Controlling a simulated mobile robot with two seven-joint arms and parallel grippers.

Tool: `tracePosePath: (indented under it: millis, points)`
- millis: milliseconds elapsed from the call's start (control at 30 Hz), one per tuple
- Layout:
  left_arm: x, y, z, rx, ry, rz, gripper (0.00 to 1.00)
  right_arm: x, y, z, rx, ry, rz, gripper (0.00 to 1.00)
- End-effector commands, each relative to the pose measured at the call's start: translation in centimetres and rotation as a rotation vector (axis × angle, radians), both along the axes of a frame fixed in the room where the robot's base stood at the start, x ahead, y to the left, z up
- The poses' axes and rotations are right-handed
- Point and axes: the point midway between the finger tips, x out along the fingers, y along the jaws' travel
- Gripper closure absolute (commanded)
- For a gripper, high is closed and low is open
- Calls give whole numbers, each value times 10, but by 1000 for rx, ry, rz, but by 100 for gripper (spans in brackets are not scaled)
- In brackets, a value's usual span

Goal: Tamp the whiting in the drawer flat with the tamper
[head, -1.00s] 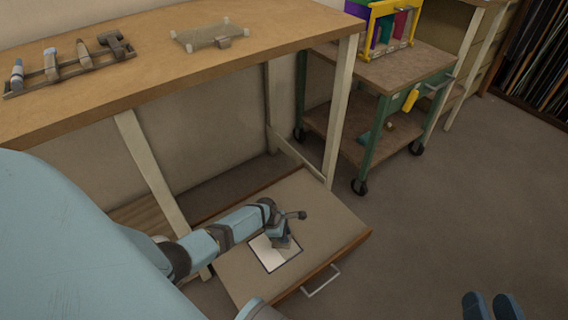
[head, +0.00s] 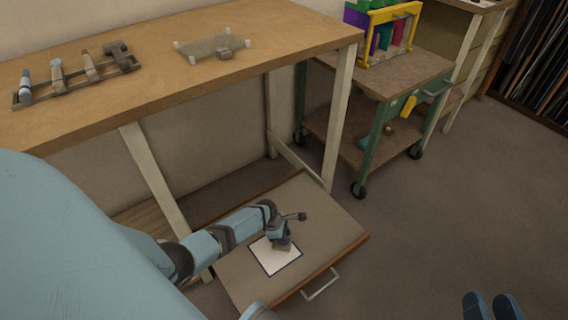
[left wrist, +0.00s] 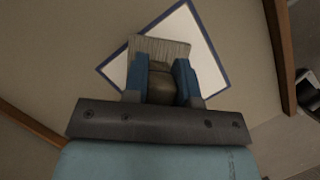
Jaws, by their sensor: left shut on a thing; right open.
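The drawer (head: 325,225) is pulled out under the workbench. In it lies a white square of whiting (head: 272,262) with a dark blue edge, which also shows in the left wrist view (left wrist: 207,72). My left gripper (head: 277,228) is over the square's far side, shut on the tamper (head: 283,246). In the left wrist view the tamper (left wrist: 160,47) has a pale block, and its brown grip is between the blue fingers. The block hides part of the whiting; I cannot tell whether it touches it. My right gripper (head: 490,304) is open and empty over the floor at lower right.
The floor at right is clear.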

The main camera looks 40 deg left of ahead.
Motion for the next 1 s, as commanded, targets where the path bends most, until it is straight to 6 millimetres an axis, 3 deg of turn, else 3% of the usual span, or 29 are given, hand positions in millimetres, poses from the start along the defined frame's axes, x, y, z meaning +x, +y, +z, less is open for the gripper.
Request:
tracePosePath:
  millis: [267, 767, 1000]
  points:
    - [0, 0, 0, -1, 0, 0, 94, 0, 0, 0, 0, 0, 0, 60]
    - [1, -1, 40, -2, -1, 1, 94, 0, 0, 46, 0, 0, 0, 60]
    - [0, -1, 39, -1, 0, 0, 94, 0, 0, 46, 0, 0, 0, 60]
